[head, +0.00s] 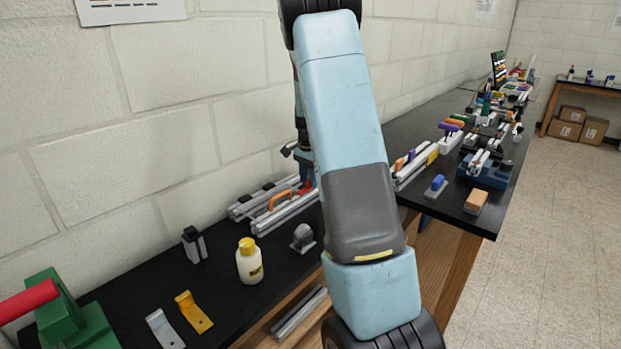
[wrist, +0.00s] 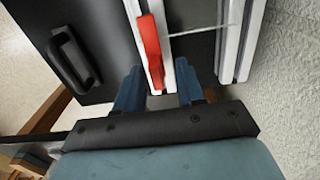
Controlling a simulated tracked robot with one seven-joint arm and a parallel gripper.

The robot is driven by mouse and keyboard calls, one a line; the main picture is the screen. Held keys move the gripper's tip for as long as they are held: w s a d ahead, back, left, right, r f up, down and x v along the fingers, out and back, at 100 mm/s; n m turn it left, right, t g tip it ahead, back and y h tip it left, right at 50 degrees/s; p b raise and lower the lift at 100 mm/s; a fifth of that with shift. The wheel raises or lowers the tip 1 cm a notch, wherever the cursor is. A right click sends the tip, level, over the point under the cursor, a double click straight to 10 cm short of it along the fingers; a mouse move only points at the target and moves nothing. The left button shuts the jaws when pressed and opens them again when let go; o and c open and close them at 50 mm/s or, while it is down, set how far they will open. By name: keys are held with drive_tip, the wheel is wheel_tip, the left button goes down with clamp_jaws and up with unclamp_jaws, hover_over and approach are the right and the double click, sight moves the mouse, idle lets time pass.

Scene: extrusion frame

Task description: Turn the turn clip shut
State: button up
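The turn clip appears to be the long red piece (wrist: 150,45) lying lengthwise on a pale extrusion rail (wrist: 169,58) in the wrist view. Its near end reaches between the fingertips of my gripper (wrist: 158,86). The two blue fingers are apart, one on each side of the rail, and I see no grip on the clip. In the head view a small red part (head: 306,188) shows beside my arm, and the gripper there is mostly hidden behind my arm links. Whether the fingers touch the clip I cannot tell.
A black handle (wrist: 76,58) stands left of the rail in the wrist view, and another rail (wrist: 240,40) runs along the right. In the head view, an orange handle (head: 281,198), a yellow-capped bottle (head: 249,262) and a green vise (head: 66,315) stand on the black bench.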

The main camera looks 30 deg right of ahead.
wheel_tip(320, 180, up, 14)
drive_tip(key=shift+f, duration=0.15)
idle(0.7)
drive_tip(key=s+a+r+n+t, duration=0.1)
drive_tip(key=s+a+r+n, duration=0.4)
drive_tip(key=s, duration=0.3)
drive_tip(key=s+a+r+n+t, duration=0.2)
drive_tip(key=s+a+r, duration=0.45)
drive_tip(key=s, duration=0.25)
drive_tip(key=s+a+f+n+t, duration=0.1)
drive_tip(key=s+a+n, duration=0.2)
drive_tip(key=s, duration=0.6)
drive_tip(key=s+a+f+n+t, duration=0.1)
drive_tip(key=s+a+n, duration=0.3)
drive_tip(key=s, duration=0.4)
drive_tip(key=shift+s+a+t, duration=0.3)
drive_tip(key=shift+s+a, duration=0.05)
drive_tip(key=shift+a, duration=0.55)
